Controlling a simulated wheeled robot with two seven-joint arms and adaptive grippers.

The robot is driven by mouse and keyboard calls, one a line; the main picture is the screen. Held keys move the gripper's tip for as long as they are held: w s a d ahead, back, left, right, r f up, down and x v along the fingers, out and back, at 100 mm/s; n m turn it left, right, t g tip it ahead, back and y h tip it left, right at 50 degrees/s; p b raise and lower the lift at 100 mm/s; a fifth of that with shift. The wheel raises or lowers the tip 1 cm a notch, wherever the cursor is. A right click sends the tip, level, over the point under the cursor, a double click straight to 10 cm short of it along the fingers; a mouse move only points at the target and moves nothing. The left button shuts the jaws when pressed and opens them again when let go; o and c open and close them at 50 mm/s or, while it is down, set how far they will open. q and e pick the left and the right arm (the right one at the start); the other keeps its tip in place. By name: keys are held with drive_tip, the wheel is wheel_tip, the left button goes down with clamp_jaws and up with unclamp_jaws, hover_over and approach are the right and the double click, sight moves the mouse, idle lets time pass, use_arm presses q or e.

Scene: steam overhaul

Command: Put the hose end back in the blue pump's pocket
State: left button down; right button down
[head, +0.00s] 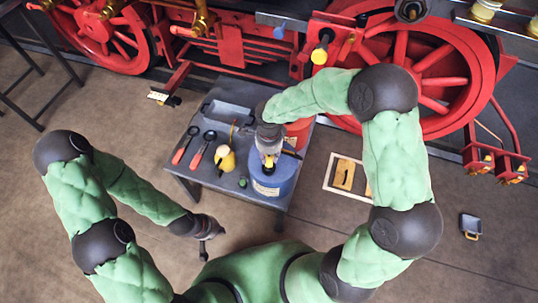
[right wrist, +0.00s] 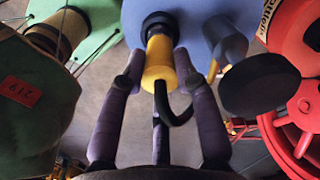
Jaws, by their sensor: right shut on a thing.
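The blue pump (head: 273,186) stands near the right front of the dark table. In the right wrist view its blue body (right wrist: 190,12) fills the top middle. My right gripper (head: 268,156) is over the pump, and its purple fingers (right wrist: 158,68) are shut on the yellow hose end (right wrist: 158,62). A black hose curves from the hose end's near side. The far end of the hose end meets a black collar beside the blue body; I cannot tell how deep it sits. My left gripper (head: 211,232) hangs in front of the table, away from the pump; its finger gap is unclear.
On the table are a grey tray (head: 229,112), red-handled tools (head: 203,150), a yellow-and-white item (head: 225,160) and a small green item (head: 243,182). A red container (head: 298,133) stands behind the pump. A red locomotive wheel (head: 432,75) is behind. The floor at left is clear.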

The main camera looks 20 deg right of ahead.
drive_tip(key=shift+f+b, duration=0.8)
drive_tip(key=shift+f, duration=0.05)
drive_tip(key=c, duration=0.8)
unclamp_jaws()
drive_tip(key=shift+c, duration=0.2)
wheel_tip(320, 180, up, 12)
